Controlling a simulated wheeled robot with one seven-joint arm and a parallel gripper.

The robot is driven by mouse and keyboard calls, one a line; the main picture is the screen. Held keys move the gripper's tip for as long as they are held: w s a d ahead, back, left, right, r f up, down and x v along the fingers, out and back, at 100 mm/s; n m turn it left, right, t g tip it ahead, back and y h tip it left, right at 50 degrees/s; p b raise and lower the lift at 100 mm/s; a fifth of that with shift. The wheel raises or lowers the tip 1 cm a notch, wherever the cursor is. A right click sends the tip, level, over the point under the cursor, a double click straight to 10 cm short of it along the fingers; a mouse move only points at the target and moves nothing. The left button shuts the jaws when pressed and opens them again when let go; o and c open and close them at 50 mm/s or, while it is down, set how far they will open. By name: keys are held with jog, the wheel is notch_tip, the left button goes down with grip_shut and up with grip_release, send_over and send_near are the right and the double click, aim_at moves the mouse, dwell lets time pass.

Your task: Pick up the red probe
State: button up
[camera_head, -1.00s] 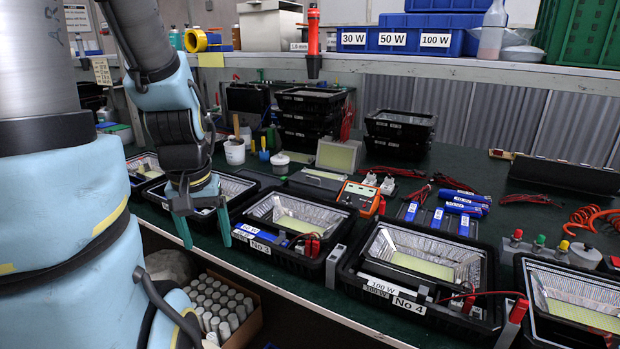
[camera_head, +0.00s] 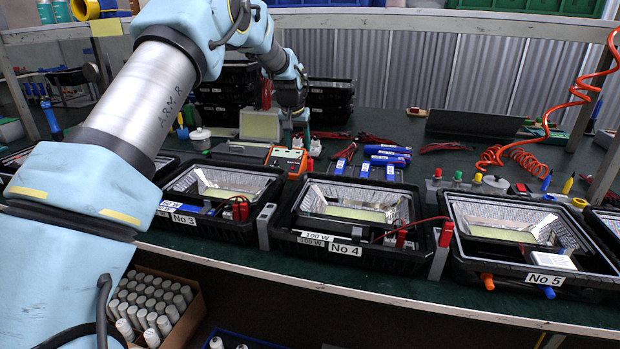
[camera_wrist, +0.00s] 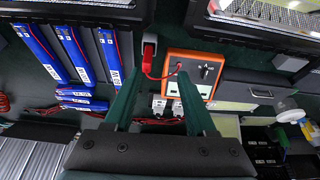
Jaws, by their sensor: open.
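The red probe (camera_wrist: 148,58) shows in the wrist view, standing beside the orange meter (camera_wrist: 190,73). A red lead runs from it to the meter. My gripper (camera_wrist: 160,76) is open above the bench, with its two green fingers spread. The probe appears between and just beyond the fingertips, nearer the left one; no contact shows. In the head view my gripper (camera_head: 302,128) hangs above the bench behind the orange meter (camera_head: 287,159).
Black housing trays No 3 (camera_head: 172,218), No 4 (camera_head: 283,240) and No 5 (camera_head: 470,270) line the bench front. Blue packs (camera_wrist: 70,50) lie left of the probe in the wrist view. Stacked black trays (camera_head: 331,84) stand behind my gripper. An orange coiled hose (camera_head: 580,95) hangs at right.

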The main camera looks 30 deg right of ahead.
aim_at(310, 161)
jog(key=shift+s+d+r+p+x, duration=0.1)
jog(key=shift+d+p+x, duration=0.45)
jog(key=shift+x, duration=1.45)
jog(key=shift+s+d+r+p+x, duration=0.1)
jog(key=shift+d+p+x, duration=0.45)
jog(key=shift+x, duration=1.45)
jog(key=shift+s+d+r+p+x, duration=0.1)
jog(key=shift+d+p+x, duration=0.2)
jog(key=shift+p+x, duration=1.1)
jog(key=shift+w+d+f+b, duration=0.15)
jog(key=shift+w+f+b, duration=0.1)
jog(key=shift+f+b, duration=0.35)
jog(key=shift+c, duration=0.2)
jog(key=shift+r, duration=0.1)
grip_shut()
